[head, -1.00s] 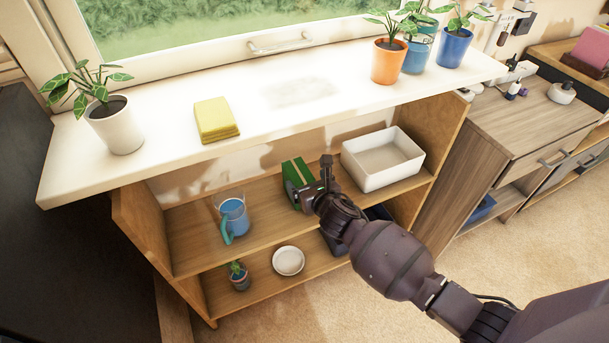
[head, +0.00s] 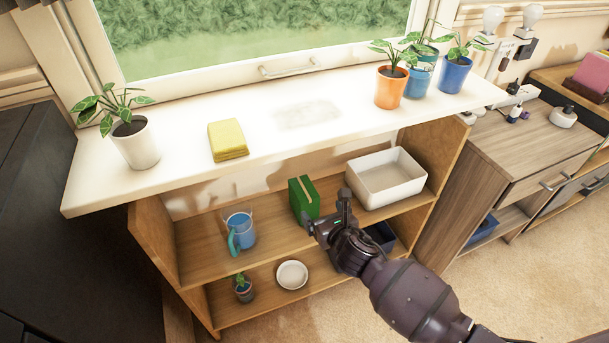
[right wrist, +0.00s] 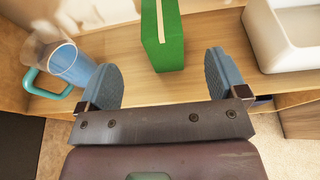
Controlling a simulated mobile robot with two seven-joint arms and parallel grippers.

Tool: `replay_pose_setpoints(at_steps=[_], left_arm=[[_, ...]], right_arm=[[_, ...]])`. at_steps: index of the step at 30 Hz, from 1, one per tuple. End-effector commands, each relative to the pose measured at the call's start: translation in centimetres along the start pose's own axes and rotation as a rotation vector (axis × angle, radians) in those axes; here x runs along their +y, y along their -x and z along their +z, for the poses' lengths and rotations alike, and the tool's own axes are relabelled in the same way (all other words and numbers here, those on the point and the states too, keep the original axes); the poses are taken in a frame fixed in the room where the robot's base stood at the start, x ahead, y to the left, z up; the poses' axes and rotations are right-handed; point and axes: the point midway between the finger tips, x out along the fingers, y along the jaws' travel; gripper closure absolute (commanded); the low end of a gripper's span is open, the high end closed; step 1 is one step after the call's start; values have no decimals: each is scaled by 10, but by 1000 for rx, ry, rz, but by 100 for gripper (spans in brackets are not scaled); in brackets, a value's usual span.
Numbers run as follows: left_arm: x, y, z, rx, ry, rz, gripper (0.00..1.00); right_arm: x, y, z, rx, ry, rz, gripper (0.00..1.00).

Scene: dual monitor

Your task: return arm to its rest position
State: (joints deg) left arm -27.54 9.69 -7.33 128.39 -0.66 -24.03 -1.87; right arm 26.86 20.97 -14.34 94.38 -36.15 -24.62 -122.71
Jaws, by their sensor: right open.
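My right arm comes in from the lower right in the head view. Its right gripper (head: 327,212) is in front of the shelf, near the green box (head: 304,200). In the right wrist view the gripper (right wrist: 165,82) has its two blue-grey fingers wide apart with nothing between them. The green box (right wrist: 163,35) stands upright on the shelf beyond the fingertips, apart from them. My left gripper is not in view.
A blue jug (head: 240,230) stands left of the green box and a white bin (head: 386,180) right of it. The windowsill (head: 270,150) overhangs the shelf. A white dish (head: 292,274) and a small potted plant (head: 243,288) are on the lower shelf. Carpet (head: 490,285) at right is clear.

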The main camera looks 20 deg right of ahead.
Motion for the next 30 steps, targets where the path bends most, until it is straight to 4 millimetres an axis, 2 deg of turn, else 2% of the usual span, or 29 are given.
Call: replay_pose_setpoints(at_steps=[6, 8, 11, 15, 21, 30], left_arm=[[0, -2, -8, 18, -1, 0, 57], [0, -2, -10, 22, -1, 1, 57], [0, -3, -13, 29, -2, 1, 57], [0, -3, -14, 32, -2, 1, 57], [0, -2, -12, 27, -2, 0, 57], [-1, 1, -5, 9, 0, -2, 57]], right_arm=[[0, 4, -4, 7, -31, 0, 9], [-1, 10, -10, 18, -88, 0, 9], [-4, 30, -26, 50, -260, -5, 9], [-9, 70, -54, 106, -610, -30, 9], [-16, 130, -85, 168, -1127, -101, 9], [-28, 223, -112, 195, -1888, -275, 9]])
